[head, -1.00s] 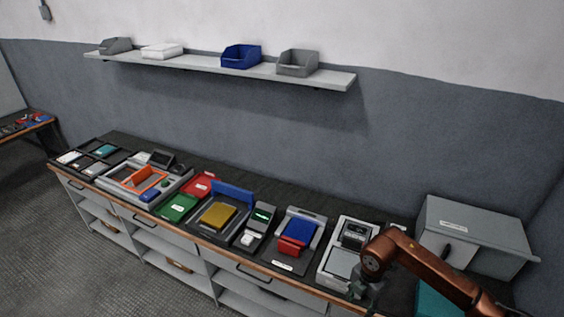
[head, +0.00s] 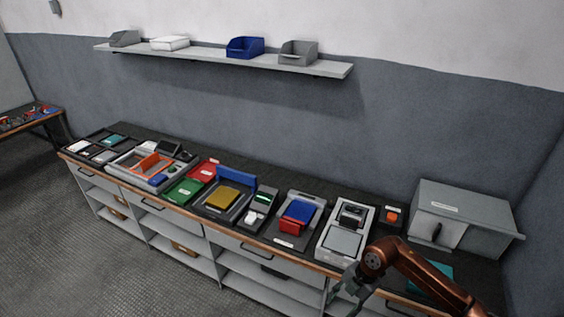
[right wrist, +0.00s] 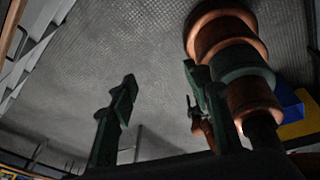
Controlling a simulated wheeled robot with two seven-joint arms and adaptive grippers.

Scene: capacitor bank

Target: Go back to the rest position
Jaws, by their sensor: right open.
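My right arm comes in from the lower right in the head view. Its gripper (head: 345,290) hangs in front of the bench's front edge, near the pale scale-like device (head: 343,240). In the right wrist view, the two green fingers of my right gripper (right wrist: 165,95) stand apart with nothing between them. Behind them is the grey textured floor (right wrist: 110,65), with a copper-coloured arm part of mine at the upper right. My left gripper does not show in any view.
The long bench (head: 300,192) holds trays, red (head: 203,171) and green (head: 185,191) plates, and several devices. A grey box (head: 465,218) stands at its right end. A wall shelf (head: 215,58) carries several bins. The floor (head: 90,250) in front is clear.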

